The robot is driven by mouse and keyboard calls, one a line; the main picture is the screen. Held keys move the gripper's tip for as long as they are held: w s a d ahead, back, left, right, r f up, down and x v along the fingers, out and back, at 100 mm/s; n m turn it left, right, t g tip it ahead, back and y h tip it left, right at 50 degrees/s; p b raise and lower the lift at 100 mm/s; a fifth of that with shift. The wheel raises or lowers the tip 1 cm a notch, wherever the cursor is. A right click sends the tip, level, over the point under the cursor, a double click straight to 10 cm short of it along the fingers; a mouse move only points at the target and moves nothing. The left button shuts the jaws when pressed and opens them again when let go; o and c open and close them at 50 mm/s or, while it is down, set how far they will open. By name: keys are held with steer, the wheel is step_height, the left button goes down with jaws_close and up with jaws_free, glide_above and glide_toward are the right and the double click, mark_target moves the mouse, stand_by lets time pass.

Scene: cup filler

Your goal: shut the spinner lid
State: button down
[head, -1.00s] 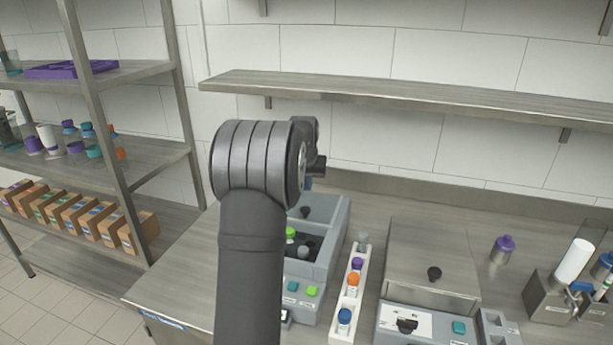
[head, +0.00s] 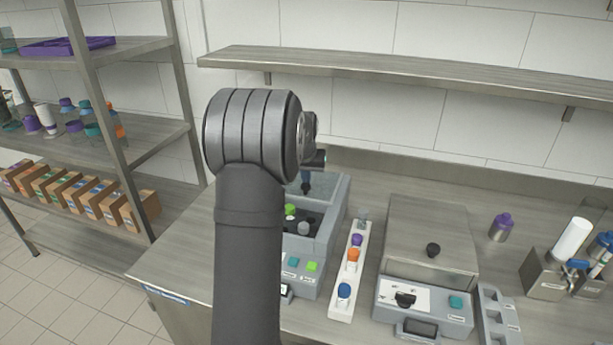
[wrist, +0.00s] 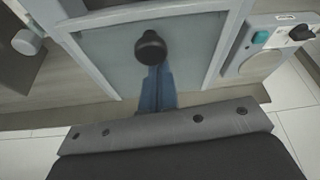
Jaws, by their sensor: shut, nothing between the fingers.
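The spinner (head: 325,240) is the grey box in the middle of the head view, partly hidden behind my arm. Its lid (head: 330,187) is raised at the back, and the well in front of it is uncovered. My gripper (head: 306,186) is at the lid's dark knob, small and partly hidden there. In the wrist view the black round knob (wrist: 150,47) stands on the pale lid panel (wrist: 105,55). My blue fingers (wrist: 157,88) are shut and empty, with their tips just at the knob's lower edge. I cannot tell whether they touch it.
A cap with a green top (head: 290,209) shows in the well. A white rack (head: 349,270) with capped cups stands right of the spinner. Beyond it is another grey machine (head: 425,290). A wall shelf (head: 420,80) runs above the counter. The counter's left front is clear.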

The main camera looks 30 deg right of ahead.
steer(key=s+a, duration=1)
steer(key=shift+s+a, duration=0.1)
steer(key=shift+a, duration=0.05)
steer(key=shift+s+a, duration=0.25)
steer(key=shift+f, duration=0.1)
steer(key=w+d+r, duration=0.1)
steer(key=w+d, duration=0.2)
steer(key=w, duration=0.1)
steer(key=v, duration=1)
steer(key=shift+s+a, duration=0.25)
steer(key=shift+s, duration=0.1)
